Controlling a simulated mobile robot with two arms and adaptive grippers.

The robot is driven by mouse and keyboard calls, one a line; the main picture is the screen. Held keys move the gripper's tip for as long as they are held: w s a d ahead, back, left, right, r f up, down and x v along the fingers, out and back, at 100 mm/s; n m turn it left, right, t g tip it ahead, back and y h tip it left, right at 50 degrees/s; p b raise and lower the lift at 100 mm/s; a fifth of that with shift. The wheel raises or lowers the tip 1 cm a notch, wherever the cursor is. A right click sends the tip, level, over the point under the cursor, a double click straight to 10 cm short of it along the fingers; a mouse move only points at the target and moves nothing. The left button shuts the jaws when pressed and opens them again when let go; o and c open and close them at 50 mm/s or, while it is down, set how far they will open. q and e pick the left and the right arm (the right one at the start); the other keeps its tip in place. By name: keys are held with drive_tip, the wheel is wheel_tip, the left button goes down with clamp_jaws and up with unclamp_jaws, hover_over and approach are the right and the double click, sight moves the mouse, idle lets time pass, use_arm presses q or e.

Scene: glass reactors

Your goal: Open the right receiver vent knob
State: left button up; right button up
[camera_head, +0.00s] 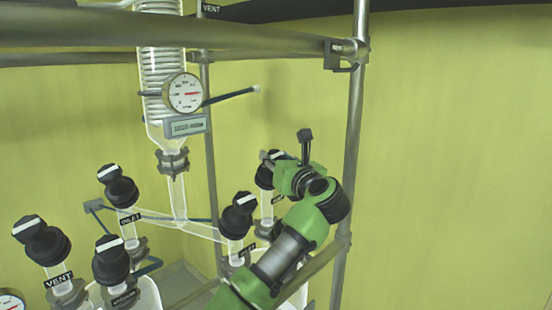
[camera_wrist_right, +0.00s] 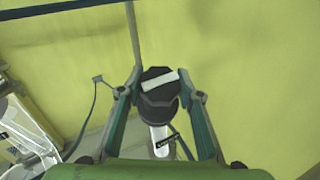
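A black knob (camera_head: 265,174) with a white bar on top stands on a glass neck at the right end of the glassware, partly hidden behind my right arm. It also shows in the right wrist view (camera_wrist_right: 160,92), its white bar nearly crosswise with a slight tilt. The label below it is too small to read. My right gripper (camera_head: 275,158) is at this knob. In the right wrist view its two fingers (camera_wrist_right: 160,75) stand on either side of the knob, close to its sides; whether they touch it I cannot tell. My left gripper is not in view.
A second black knob (camera_head: 238,214) stands just left of my right arm. More black knobs (camera_head: 118,188) stand further left. A steel post (camera_head: 353,130) rises close to the right of my gripper, and a rail (camera_head: 180,34) crosses above. A gauge (camera_head: 183,93) hangs behind.

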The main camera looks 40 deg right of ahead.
drive_tip(key=shift+d+n, duration=0.1)
drive_tip(key=shift+n, duration=0.2)
drive_tip(key=shift+n+t+y+b, duration=0.6)
drive_tip(key=shift+n+y, duration=0.9)
drive_tip(key=shift+y, duration=0.1)
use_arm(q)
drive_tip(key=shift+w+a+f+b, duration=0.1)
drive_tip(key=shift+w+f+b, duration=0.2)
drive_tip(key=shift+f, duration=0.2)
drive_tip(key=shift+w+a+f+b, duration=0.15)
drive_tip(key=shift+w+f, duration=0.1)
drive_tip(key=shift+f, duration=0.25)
use_arm(e)
drive_tip(key=shift+r+n+y, duration=0.1)
drive_tip(key=shift+n+y, duration=2.3)
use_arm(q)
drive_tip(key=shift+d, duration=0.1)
use_arm(e)
drive_tip(key=o, duration=1.1)
